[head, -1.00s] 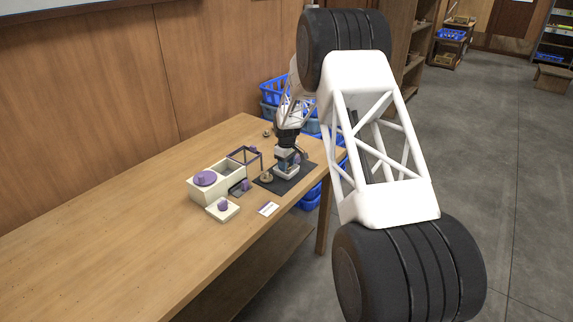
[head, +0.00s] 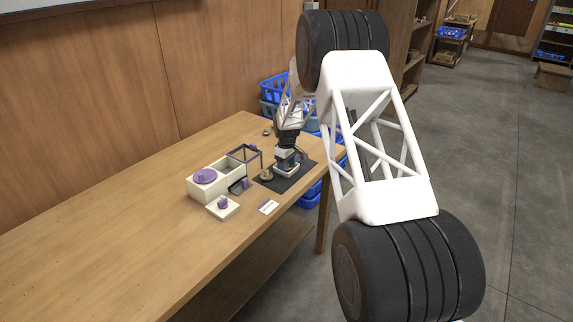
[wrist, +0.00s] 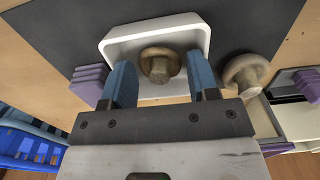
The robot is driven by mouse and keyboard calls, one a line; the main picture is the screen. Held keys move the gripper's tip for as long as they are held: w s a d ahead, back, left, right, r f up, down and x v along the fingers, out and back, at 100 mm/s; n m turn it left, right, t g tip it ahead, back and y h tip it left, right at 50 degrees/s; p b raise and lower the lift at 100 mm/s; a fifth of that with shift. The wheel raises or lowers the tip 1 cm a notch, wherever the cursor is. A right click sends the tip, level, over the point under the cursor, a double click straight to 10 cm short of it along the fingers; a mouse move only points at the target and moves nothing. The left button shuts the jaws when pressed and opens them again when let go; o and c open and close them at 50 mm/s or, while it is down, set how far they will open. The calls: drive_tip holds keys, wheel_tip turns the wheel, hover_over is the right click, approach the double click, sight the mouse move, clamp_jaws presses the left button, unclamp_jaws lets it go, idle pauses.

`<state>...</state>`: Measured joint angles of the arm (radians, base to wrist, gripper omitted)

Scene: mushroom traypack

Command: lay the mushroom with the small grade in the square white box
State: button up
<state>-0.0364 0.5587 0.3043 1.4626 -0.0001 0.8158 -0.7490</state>
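The square white box (head: 291,174) stands on a dark mat; its white rim (wrist: 150,28) shows in the wrist view. A brown mushroom (wrist: 160,66) lies inside it, stem facing the camera. My gripper (wrist: 159,70) reaches down over the box, its two blue fingers on either side of this mushroom. Small gaps seem to show between cap and fingers, so the gripper looks open. A second, paler mushroom (wrist: 246,74) lies on the mat just outside the box, to its right in the wrist view; it also shows in the head view (head: 266,175).
A cream compartment box (head: 206,193) with a purple disc (head: 205,176) stands left of the mat. Near it are a dark open frame (head: 245,152), a cream block with a purple knob (head: 222,208) and a white card (head: 268,207). The table's left part is clear.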

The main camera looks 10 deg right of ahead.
idle(0.3)
wheel_tip(320, 180, up, 13)
idle(0.8)
drive_tip(key=shift+r, duration=0.1)
idle(0.4)
drive_tip(key=shift+r, duration=0.1)
drive_tip(key=s+d+r+m, duration=0.1)
drive_tip(key=s+r+m, duration=0.1)
drive_tip(key=s+r, duration=0.7)
drive_tip(key=s+d+r+m+t, duration=0.1)
drive_tip(key=s+r, duration=0.4)
drive_tip(key=s, duration=0.7)
drive_tip(key=s+d+r+m, duration=0.1)
drive_tip(key=s+r+m, duration=0.1)
drive_tip(key=s+r, duration=0.7)
drive_tip(key=s+f+m, duration=0.2)
drive_tip(key=s, duration=1.6)
drive_tip(key=s+f+m+t, duration=0.1)
drive_tip(key=s+f+m, duration=0.1)
drive_tip(key=s, duration=1.6)
drive_tip(key=shift+d+f+t, duration=0.3)
drive_tip(key=shift+d+f, duration=0.15)
